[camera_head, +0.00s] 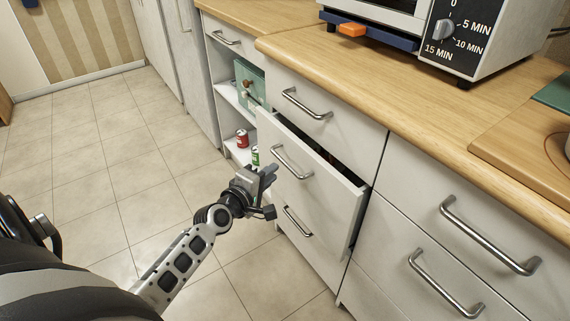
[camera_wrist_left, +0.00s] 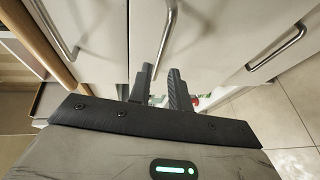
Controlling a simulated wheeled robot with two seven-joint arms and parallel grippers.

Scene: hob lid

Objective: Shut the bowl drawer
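The bowl drawer (camera_head: 312,190) is the middle drawer of the white unit. It stands pulled out, with a dark gap behind the top of its white front. Its contents are mostly hidden. Its metal handle (camera_head: 291,162) runs across the upper part of the front. My left gripper (camera_head: 268,174) is near the left side of the drawer front, below and left of the handle. In the left wrist view its two dark fingers (camera_wrist_left: 161,70) are apart with nothing between them, and a metal handle (camera_wrist_left: 168,40) shows just beyond the tips. My right gripper is out of view.
A wooden worktop (camera_head: 360,75) runs above the drawers and carries an oven (camera_head: 455,38). The drawers around the open one look shut. Open shelves to the left hold a red can (camera_head: 242,138) and a green can (camera_head: 255,156). The tiled floor (camera_head: 100,170) is clear.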

